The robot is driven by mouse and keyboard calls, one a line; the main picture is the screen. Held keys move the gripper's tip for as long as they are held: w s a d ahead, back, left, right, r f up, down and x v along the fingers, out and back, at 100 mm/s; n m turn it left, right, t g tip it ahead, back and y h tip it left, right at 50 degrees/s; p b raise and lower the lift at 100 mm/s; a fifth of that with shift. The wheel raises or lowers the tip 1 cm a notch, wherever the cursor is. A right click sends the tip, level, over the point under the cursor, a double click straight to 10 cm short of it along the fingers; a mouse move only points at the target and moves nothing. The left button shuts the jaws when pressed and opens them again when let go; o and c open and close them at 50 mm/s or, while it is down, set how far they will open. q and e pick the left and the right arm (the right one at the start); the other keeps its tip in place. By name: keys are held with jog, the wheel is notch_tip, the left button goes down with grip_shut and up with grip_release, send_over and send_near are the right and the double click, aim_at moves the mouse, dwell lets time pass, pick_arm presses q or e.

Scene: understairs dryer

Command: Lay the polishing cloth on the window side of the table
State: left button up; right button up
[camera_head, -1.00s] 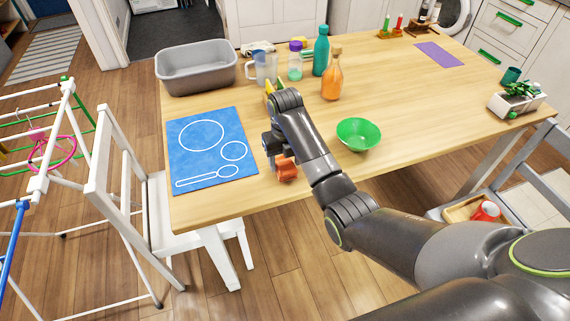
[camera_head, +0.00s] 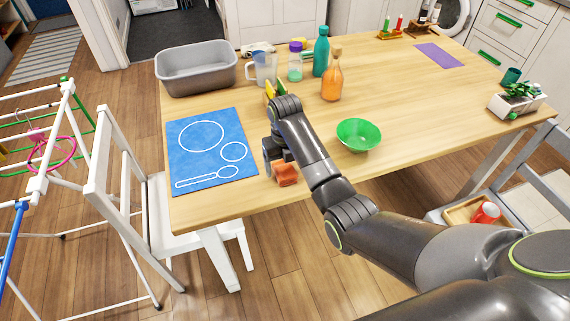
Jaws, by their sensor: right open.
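A small orange-brown piece (camera_head: 286,174), which looks like the folded polishing cloth, is at the table's (camera_head: 420,110) front edge, right of the blue mat. My right gripper (camera_head: 272,160) is open, low over the table just left of and behind this piece. The arm and wrist hide part of it, so I cannot tell whether the fingers touch it. A flat purple cloth or mat (camera_head: 440,55) lies at the far right of the table. My left gripper is not in view.
A blue printed mat (camera_head: 210,150) and a grey tub (camera_head: 196,68) are on the left. A green bowl (camera_head: 359,134) stands right of my arm. A jug (camera_head: 264,68), teal bottle (camera_head: 321,52) and orange bottle (camera_head: 332,78) stand behind. The table's right middle is clear.

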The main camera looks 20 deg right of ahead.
aim_at(285, 167)
jog(key=shift+r, duration=0.3)
notch_tip(285, 167, up, 5)
jog(key=shift+r, duration=0.15)
notch_tip(285, 167, up, 6)
jog(key=p, duration=0.6)
jog(key=shift+r, duration=0.2)
